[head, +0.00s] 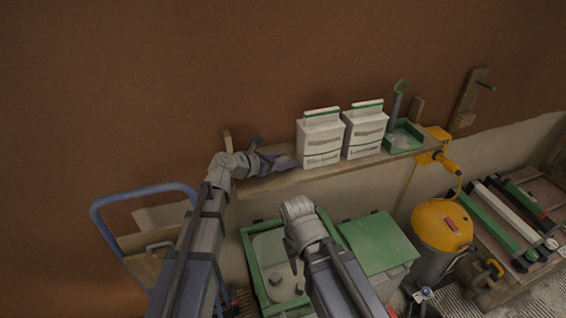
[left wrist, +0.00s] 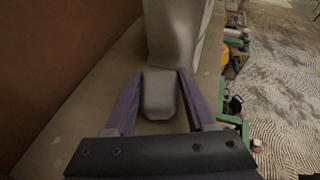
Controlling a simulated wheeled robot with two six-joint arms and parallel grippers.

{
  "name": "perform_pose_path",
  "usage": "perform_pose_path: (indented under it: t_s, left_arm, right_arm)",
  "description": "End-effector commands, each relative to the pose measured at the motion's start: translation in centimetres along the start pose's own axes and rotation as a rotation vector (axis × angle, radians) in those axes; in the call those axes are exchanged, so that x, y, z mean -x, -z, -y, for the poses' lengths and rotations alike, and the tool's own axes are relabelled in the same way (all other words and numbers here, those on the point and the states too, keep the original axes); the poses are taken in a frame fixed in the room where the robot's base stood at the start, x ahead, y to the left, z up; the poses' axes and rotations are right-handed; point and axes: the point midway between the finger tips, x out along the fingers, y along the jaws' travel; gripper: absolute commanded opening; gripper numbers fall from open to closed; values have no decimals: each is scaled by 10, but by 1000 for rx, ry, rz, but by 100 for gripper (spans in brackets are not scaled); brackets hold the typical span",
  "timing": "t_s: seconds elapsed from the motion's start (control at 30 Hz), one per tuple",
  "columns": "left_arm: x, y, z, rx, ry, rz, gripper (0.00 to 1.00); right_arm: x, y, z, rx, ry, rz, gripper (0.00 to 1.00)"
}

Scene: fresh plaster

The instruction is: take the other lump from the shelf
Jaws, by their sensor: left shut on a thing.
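My left gripper (head: 280,162) is at the left end of the wooden shelf (head: 330,168), left of the white bags. In the left wrist view, its two purple fingers stand on either side of a grey lump (left wrist: 158,95) and are shut on it. The lump is low over the shelf board (left wrist: 85,95); I cannot tell whether it still touches it. In the head view the gripper mostly hides the lump. My right gripper (head: 297,208) is below the shelf, in front of the green tub; its fingers do not show clearly.
Two white bags with green bands, a left one (head: 320,140) and a right one (head: 364,132), stand on the shelf. Right of them is a green scoop or tray (head: 405,138). Below are a green tub (head: 268,255), a green lid (head: 378,245) and a yellow-topped vacuum (head: 442,228).

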Motion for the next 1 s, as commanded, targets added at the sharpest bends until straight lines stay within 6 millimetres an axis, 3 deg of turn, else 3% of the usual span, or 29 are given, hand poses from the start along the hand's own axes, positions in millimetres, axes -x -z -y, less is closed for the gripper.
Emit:
perform_pose_path:
  t_s: [0.47,1.0]
  left_arm:
    - [7,-17,1,0,0,0,0]
    - [34,-83,4,0,0,0,0]
  right_arm:
    - [18,-1,-2,0,0,0,50]
    - [89,-5,-8,0,0,0,50]
